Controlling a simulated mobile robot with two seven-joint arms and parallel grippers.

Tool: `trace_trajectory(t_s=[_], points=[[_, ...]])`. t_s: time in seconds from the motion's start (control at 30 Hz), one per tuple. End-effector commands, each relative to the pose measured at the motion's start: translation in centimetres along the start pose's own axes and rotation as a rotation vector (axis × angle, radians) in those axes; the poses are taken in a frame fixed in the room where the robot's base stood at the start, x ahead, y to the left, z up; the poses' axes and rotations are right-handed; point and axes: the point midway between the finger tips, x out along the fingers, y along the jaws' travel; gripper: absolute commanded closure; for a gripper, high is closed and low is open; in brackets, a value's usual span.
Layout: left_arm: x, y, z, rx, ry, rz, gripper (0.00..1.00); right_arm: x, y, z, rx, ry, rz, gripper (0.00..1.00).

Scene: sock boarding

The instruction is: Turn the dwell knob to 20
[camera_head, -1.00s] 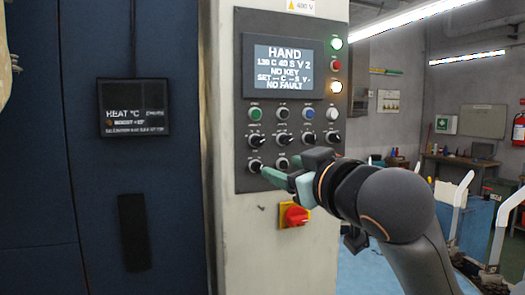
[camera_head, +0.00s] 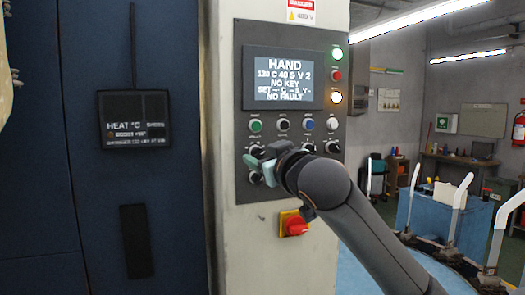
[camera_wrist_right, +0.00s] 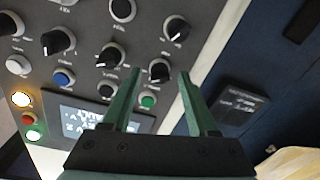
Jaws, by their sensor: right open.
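The control panel (camera_head: 293,75) carries two rows of black pointer knobs under a row of buttons. Its labels are too small to read, so I cannot tell which knob is dwell. The display (camera_head: 284,78) reads HAND, 130 C 40 S V 2, NO KEY, NO FAULT. My right gripper (camera_head: 259,167) is open in front of the left knobs. In the right wrist view its green fingers (camera_wrist_right: 160,72) appear on either side of the upper-row end knob (camera_wrist_right: 160,70); contact cannot be told. The lower-row end knob (camera_wrist_right: 177,28) shows beyond. My left gripper is not in view.
A red rotary switch (camera_head: 295,225) on yellow sits below the panel. A green button (camera_wrist_right: 148,100) lies close to the fingers. A dark blue cabinet with a small heat display (camera_head: 136,119) stands left. A blue cart (camera_head: 433,213) stands at right.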

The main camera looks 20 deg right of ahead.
Motion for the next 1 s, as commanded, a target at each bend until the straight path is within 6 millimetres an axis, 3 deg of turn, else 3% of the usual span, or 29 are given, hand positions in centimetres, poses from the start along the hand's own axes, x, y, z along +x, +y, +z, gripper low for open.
trace_trajectory(t_s=[0.33,0.87,1.0], points=[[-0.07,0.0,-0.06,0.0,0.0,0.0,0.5,0.38,0.0,-0.02,0.0,0.002,0.0,0.41],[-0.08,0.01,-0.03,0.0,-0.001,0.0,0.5,0.35,0.03,-0.02,0.0,0.001,0.001,1.0],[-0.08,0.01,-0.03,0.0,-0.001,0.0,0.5,0.35,0.05,-0.02,0.0,0.001,0.001,1.0]])
